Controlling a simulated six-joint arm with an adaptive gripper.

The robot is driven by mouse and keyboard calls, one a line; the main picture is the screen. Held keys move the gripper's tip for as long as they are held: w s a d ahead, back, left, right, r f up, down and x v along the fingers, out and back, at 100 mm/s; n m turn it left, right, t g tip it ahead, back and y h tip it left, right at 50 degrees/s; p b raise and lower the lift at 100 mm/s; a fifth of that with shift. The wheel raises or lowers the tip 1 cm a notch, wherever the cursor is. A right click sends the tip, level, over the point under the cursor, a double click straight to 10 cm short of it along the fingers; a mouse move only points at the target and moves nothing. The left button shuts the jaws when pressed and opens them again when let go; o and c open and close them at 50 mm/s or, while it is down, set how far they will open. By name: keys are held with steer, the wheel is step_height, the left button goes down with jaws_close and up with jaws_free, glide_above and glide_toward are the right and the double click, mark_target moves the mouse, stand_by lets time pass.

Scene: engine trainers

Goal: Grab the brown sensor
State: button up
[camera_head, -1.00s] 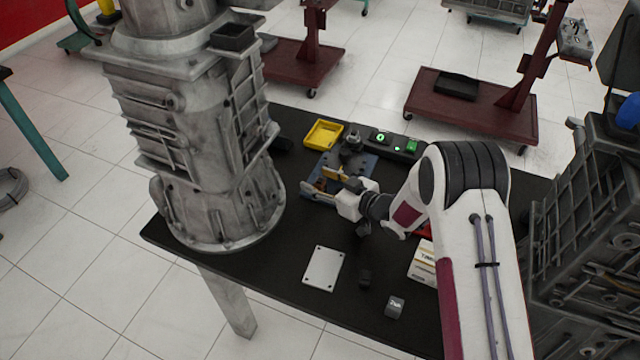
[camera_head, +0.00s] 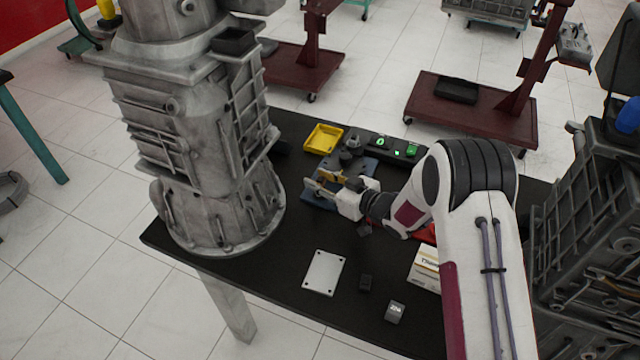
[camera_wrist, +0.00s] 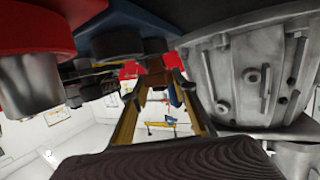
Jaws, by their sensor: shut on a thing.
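My gripper (camera_head: 318,183) reaches left over the blue fixture (camera_head: 362,166) on the black table. In the wrist view its two fingers run away from the camera, and their tips (camera_wrist: 155,74) close on a small brown piece, the brown sensor (camera_wrist: 154,81). Most of the sensor is hidden by the fingertips. In the head view the sensor is too small and covered to make out clearly. I cannot tell whether it still touches the fixture.
A large grey housing (camera_head: 205,130) stands close left of my gripper. A yellow tray (camera_head: 323,138) and a dark box with green lights (camera_head: 395,147) lie behind. A light plate (camera_head: 324,272), small dark blocks and a white carton (camera_head: 426,268) lie in front.

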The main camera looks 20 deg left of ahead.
mark_target(320, 179)
steer(key=shift+r, duration=4)
